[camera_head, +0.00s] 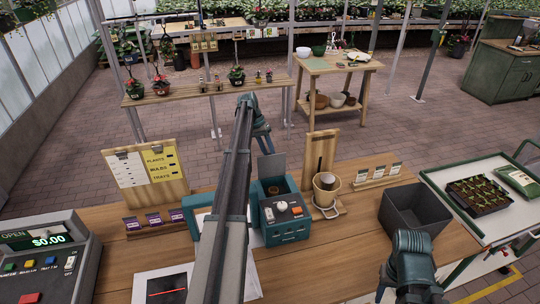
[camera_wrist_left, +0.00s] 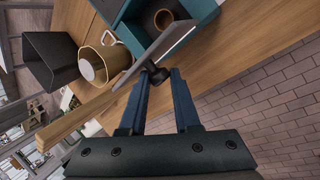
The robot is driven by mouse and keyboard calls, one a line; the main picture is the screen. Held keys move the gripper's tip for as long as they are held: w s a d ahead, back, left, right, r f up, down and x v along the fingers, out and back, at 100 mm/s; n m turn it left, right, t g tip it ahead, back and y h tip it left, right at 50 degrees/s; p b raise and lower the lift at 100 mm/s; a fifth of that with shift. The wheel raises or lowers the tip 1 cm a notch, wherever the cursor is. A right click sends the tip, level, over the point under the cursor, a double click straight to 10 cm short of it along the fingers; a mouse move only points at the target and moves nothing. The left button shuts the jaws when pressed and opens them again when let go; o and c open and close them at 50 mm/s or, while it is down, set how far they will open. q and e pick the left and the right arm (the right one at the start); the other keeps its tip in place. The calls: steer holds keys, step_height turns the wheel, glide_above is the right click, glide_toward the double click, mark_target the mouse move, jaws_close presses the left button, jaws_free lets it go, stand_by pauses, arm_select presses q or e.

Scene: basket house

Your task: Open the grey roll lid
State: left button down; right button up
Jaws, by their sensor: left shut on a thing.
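The grey roll lid (camera_head: 272,166) stands raised at the back of the teal printer (camera_head: 287,231), above a dark opening with a brown round roll (camera_wrist_left: 163,19) inside. My left gripper (camera_head: 265,146) reaches over from behind to the lid's top edge. In the left wrist view, its two fingers (camera_wrist_left: 165,88) close around a small dark knob (camera_wrist_left: 154,74) on the grey lid (camera_wrist_left: 165,48), which slants across the picture. In the head view, my left arm covers part of the printer's left side. Part of my right arm shows at lower right, but its fingers are not visible.
A beige mug (camera_head: 326,184) on a wooden stand is just right of the printer. A dark grey bin (camera_head: 414,211) is farther right. Purple packets (camera_head: 153,219) and a wooden sign board (camera_head: 146,173) are left. The cash register (camera_head: 45,262) fills the left corner.

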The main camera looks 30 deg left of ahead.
arm_select(q)
steer(key=shift+w+a+f+g+h+b, duration=0.15)
steer(key=shift+a+f+g+h+b, duration=0.3)
steer(key=shift+a+b, duration=0.2)
steer(key=shift+r, duration=0.1)
steer(key=c, duration=1)
jaws_free()
steer(key=o, duration=0.4)
steer(key=shift+a, duration=0.1)
steer(key=shift+w+r, duration=0.1)
steer(key=shift+r, duration=0.05)
